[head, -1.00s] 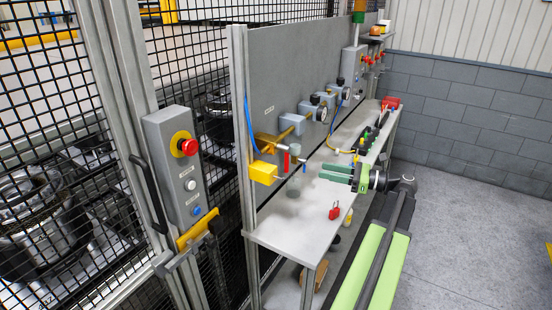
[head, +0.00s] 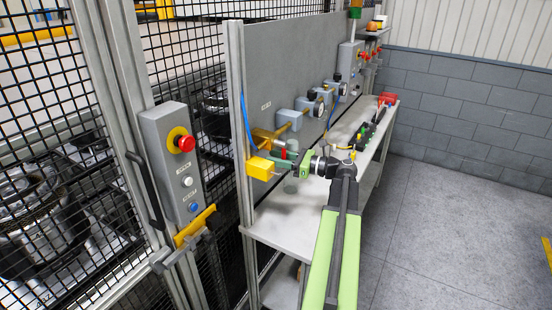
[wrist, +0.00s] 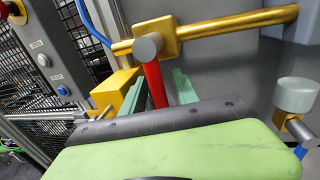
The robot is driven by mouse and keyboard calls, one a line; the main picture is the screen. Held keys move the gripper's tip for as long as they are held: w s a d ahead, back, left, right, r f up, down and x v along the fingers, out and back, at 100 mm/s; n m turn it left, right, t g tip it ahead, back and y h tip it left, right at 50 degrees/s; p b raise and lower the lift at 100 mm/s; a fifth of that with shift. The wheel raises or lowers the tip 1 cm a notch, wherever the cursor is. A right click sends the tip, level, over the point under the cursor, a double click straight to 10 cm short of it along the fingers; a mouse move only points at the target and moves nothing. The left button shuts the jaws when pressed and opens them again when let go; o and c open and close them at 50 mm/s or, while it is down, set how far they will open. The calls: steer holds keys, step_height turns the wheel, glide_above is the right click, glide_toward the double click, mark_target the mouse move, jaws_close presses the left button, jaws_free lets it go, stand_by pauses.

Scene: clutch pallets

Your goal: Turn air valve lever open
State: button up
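The air valve has a brass body (wrist: 157,38) on a brass pipe and a grey round pivot cap. Its red lever (wrist: 154,85) hangs down from the pivot, crosswise to the pipe. In the head view a small part of the red lever (head: 283,153) shows between my fingers. My gripper (head: 281,158) is at the valve, its teal fingers apart. In the wrist view my gripper (wrist: 160,92) has one finger on each side of the lever, with a narrow gap visible on the right. The lever's lower end is hidden behind my gripper body.
A yellow block (head: 259,168) sits just left of the lever. A grey cylinder (wrist: 297,95) hangs at the right in the wrist view. Gauges (head: 319,107) line the grey panel (head: 285,70) farther along. The bench (head: 280,232) is below, and a button box (head: 176,165) is on the fence post.

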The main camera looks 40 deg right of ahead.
steer(key=shift+c, duration=0.5)
jaws_close()
stand_by(0.9)
